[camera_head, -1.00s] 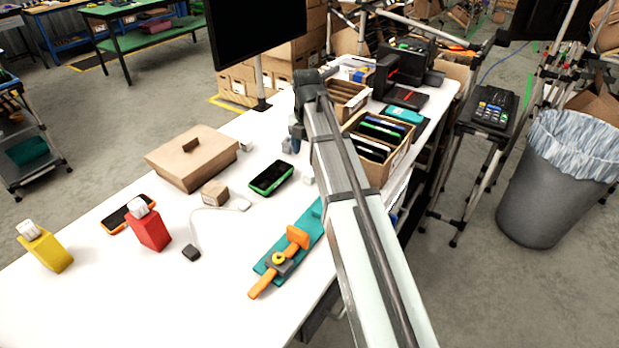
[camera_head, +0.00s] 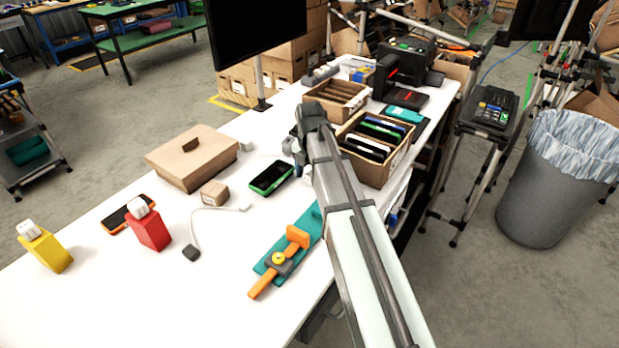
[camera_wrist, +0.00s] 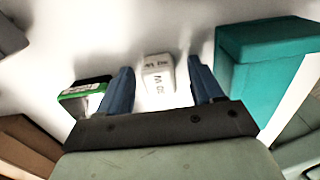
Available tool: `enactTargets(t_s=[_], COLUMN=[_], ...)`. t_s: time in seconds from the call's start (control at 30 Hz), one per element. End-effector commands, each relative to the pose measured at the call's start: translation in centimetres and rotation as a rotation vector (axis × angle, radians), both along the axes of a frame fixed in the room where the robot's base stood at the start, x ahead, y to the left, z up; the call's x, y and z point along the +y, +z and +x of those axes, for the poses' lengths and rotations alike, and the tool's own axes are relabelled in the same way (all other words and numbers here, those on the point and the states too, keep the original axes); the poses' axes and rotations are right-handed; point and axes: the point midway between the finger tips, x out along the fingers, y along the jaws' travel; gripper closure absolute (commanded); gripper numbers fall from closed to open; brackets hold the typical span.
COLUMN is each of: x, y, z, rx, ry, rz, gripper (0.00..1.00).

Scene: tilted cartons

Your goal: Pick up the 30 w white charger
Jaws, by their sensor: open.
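The white charger (camera_wrist: 158,76) shows in the wrist view with dark print, "30 W", upside down on its face. It lies on the white surface. My gripper (camera_wrist: 159,66) is open, one blue finger to the left of the charger and one to the right, with visible gaps on both sides. I cannot tell how far above the surface the fingertips are. In the head view, my gripper (camera_head: 294,149) is partly hidden at the end of my arm. A small white block (camera_head: 308,173) beside it may be the charger.
A teal block (camera_wrist: 262,65) stands close to the right finger, and a green-edged black item (camera_wrist: 82,91) lies left. In the head view, a phone (camera_head: 271,178), a teal fixture (camera_head: 312,223) and a carton of devices (camera_head: 373,172) surround the gripper.

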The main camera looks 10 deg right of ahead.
Motion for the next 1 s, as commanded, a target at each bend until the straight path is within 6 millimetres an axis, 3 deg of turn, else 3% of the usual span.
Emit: enactTargets(t_s=[0.23,0.83,1.0], x=[0.02,0.02,0.02], y=[-0.27,-0.25,-0.24], z=[0.02,0.01,0.01], rx=[-0.001,0.0,0.0], ry=[0.0,0.0,0.0], rz=[0.0,0.0,0.0], gripper=[0.34,0.9,0.91])
